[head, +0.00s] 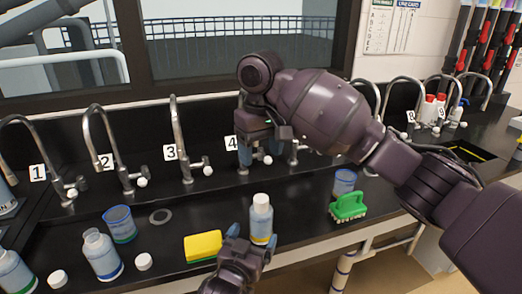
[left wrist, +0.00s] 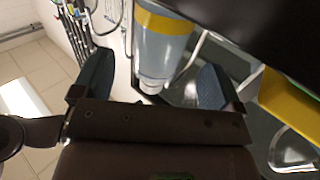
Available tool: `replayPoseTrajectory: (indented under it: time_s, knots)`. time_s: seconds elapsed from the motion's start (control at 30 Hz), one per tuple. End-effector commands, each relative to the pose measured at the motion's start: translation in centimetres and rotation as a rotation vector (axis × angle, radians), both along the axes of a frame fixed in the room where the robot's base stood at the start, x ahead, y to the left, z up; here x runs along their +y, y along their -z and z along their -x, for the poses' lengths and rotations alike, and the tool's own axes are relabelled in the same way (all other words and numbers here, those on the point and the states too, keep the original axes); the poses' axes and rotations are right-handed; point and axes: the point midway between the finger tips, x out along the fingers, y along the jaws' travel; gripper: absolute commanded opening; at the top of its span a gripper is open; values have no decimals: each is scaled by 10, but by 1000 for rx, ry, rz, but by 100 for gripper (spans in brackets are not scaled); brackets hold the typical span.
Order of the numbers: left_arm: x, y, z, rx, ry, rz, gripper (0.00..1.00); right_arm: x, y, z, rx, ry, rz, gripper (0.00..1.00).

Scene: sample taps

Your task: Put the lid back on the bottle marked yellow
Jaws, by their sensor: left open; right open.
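The bottle marked yellow (head: 261,222) stands near the counter's front edge, upright, with a yellow band low on its body. A white piece that looks like its lid (head: 261,199) sits on its top; whether it is tight cannot be told. My left gripper (head: 250,238) is open at the bottle, and in the left wrist view the bottle (left wrist: 165,50) shows between and beyond the spread fingers (left wrist: 153,82). My right gripper (head: 256,154) is open at the tap marked 4, its fingers pointing down; the arm hides part of that tap.
Loose white lids (head: 144,261) lie left, near an open blue-banded bottle (head: 103,257). A beaker (head: 119,224), a grey ring (head: 160,216) and a yellow sponge (head: 203,246) lie left of the yellow bottle. A green brush (head: 348,206) and another beaker (head: 344,182) stand right.

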Motion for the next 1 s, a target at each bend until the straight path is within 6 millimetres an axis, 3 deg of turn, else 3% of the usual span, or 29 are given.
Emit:
replayPoseTrajectory:
  time_s: [0.1, 0.33, 1.0]
  knots:
    - [7, 0, 19, 1, -1, 0, 92, 0, -2, 0, -1, 0, 0, 68]
    - [15, 0, 39, 0, 0, 1, 92, 0, -3, 0, -2, 0, 0, 68]
    - [16, 0, 43, 0, 0, 0, 92, 0, -3, 0, -2, 0, 0, 68]
